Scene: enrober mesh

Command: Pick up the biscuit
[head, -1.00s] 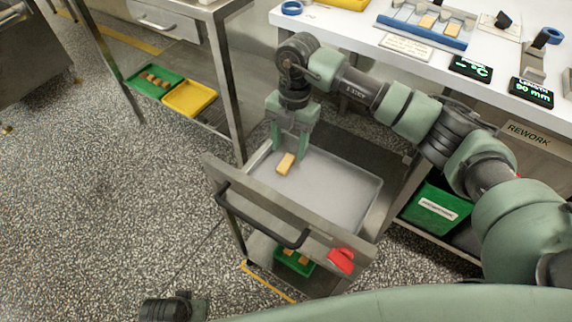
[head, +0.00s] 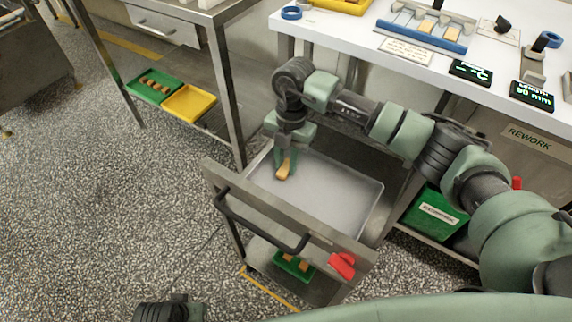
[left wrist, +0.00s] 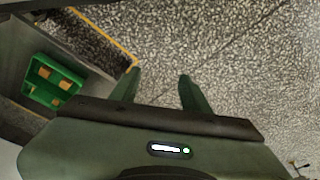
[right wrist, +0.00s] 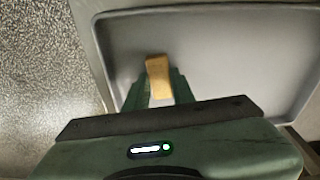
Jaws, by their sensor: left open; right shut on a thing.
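My left gripper (left wrist: 157,85) is open and empty above the speckled floor in the left wrist view. In the head view only part of my left arm shows at the bottom edge.
A white bench (head: 420,62) stands behind, and green (head: 135,88) and yellow (head: 190,101) trays lie at left.

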